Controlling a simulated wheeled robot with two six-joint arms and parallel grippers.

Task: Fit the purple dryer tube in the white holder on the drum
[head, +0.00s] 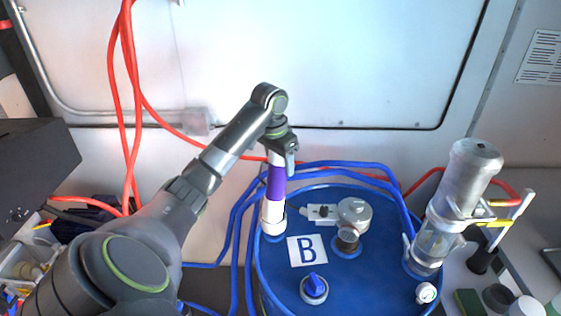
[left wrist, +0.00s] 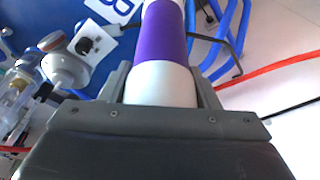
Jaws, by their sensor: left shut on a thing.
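The dryer tube (head: 277,183) has a purple middle band and white ends. It stands nearly upright over the left rear of the blue drum. My left gripper (head: 281,148) is shut on its upper white end; in the left wrist view the fingers (left wrist: 161,88) lie on both sides of the tube's white end, with the purple band (left wrist: 160,38) beyond. The white holder (head: 272,222) is on the drum's left edge, directly under the tube. The tube's lower end meets or enters it; I cannot tell how deep it sits. My right gripper is not in view.
The blue drum (head: 330,200) carries a "B" label (head: 307,250), a blue knob (head: 314,287), metal fittings (head: 354,213) and a clear-and-grey cylinder (head: 466,180) at right. Blue hoses (head: 236,235) pass close to the holder. Red hoses (head: 129,90) hang at left. A pale wall stands behind.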

